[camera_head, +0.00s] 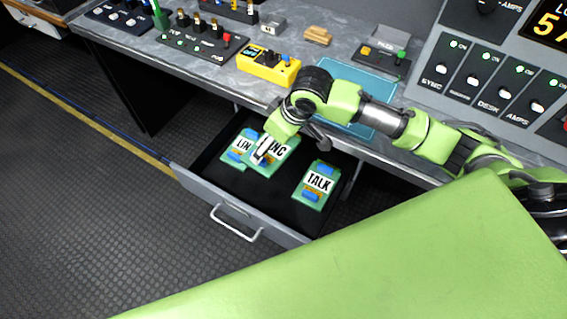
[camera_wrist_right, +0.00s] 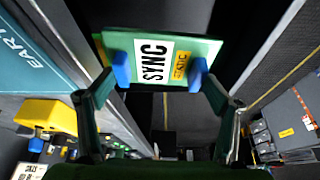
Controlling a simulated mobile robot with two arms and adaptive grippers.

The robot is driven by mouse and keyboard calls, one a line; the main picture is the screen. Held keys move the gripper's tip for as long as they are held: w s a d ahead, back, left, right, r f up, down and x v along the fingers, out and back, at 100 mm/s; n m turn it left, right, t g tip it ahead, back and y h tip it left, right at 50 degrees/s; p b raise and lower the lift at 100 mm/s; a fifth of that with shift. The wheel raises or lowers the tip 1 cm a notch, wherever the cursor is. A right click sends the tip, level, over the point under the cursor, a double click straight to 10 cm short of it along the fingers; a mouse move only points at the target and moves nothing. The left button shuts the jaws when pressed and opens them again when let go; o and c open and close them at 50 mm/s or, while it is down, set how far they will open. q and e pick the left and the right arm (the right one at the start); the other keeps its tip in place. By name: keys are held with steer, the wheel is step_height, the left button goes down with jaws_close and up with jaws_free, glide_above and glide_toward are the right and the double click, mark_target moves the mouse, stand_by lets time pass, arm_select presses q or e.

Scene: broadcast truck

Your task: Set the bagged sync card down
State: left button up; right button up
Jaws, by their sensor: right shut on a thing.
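The sync card is a green slab with a white SYNC label; in the head view the card (camera_head: 284,160) is over the open drawer (camera_head: 240,206). In the right wrist view the card (camera_wrist_right: 205,47) also shows a yellow label that seems to read STATIC. My right gripper (camera_wrist_right: 160,72) is shut on it, with a blue fingertip at each side. The right gripper (camera_head: 265,150) partly covers the card in the head view. I cannot tell whether the card touches the drawer floor or the card beside it. My left gripper is not in view.
In the drawer, a green LINE card (camera_head: 236,157) lies left, partly overlapped by the sync card, and a TALK card (camera_head: 316,184) lies right. A blue mat (camera_head: 383,90) lies on the worktop, partly behind my arm. A yellow box (camera_head: 268,66) stands left of it.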

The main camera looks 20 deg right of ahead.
mark_target(287, 156)
steer(key=shift+n+g, duration=0.3)
steer(key=shift+n, duration=0.4)
step_height(287, 156, down, 5)
steer(key=shift+w+f, duration=0.15)
step_height(287, 156, down, 5)
steer(key=shift+f+p, duration=0.1)
steer(key=shift+p, duration=0.3)
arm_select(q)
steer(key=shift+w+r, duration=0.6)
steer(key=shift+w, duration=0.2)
arm_select(e)
steer(key=shift+f, duration=1.85)
steer(key=shift+f, duration=0.15)
steer(key=o, duration=1.2)
steer(key=shift+r, duration=0.2)
steer(key=v, duration=1.2)
steer(key=shift+d+f, duration=0.1)
steer(key=shift+d, duration=0.1)
